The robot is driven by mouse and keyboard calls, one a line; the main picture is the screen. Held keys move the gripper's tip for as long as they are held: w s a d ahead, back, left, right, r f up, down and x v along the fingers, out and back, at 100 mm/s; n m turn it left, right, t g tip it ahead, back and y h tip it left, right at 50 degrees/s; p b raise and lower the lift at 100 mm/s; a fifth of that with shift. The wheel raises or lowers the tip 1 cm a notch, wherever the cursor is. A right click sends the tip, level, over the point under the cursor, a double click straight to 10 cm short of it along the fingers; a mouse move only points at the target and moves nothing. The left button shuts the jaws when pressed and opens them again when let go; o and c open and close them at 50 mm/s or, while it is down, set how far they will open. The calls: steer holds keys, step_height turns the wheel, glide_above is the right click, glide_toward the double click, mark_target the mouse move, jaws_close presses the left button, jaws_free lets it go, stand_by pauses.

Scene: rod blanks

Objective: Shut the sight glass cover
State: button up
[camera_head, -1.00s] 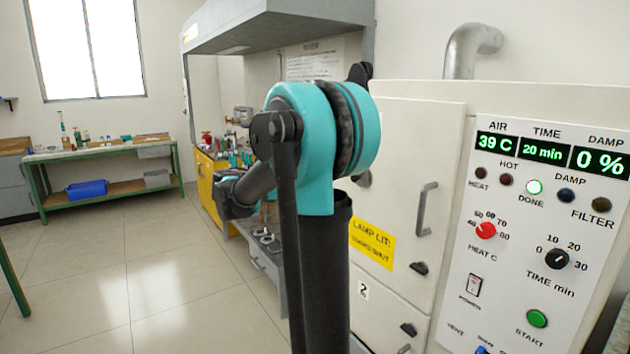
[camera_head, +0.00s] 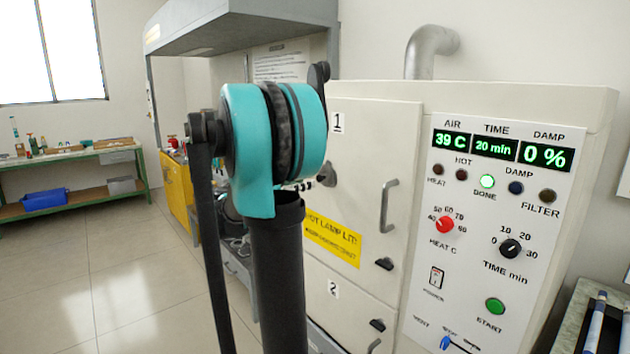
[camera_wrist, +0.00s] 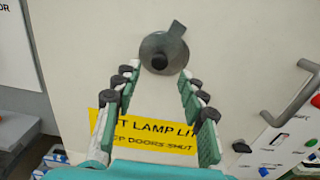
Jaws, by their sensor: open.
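The sight glass cover (camera_wrist: 163,46) is a grey round plate with a tab at its upper right, on the cream door marked 1. A small dark round part shows at its lower edge. I cannot tell how much of the glass it covers. In the head view the sight glass fitting (camera_head: 327,174) shows beside my arm, partly hidden. My gripper (camera_wrist: 158,74) is open and empty in the wrist view. Its two fingers point at the door, with their tips just below the cover and on either side of it. No contact shows. My gripper is hidden behind my arm in the head view.
The door has a bar handle (camera_head: 388,206) and a yellow lamp warning label (camera_head: 333,238). A control panel (camera_head: 490,230) with knobs and displays stands right of it. A hood (camera_head: 240,30) and a green bench (camera_head: 75,160) are at left. The floor at left is clear.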

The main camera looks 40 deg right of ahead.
steer(key=d, duration=0.5)
steer(key=shift+w+d, duration=0.2)
steer(key=shift+d, duration=0.2)
steer(key=shift+c, duration=0.3)
jaws_close()
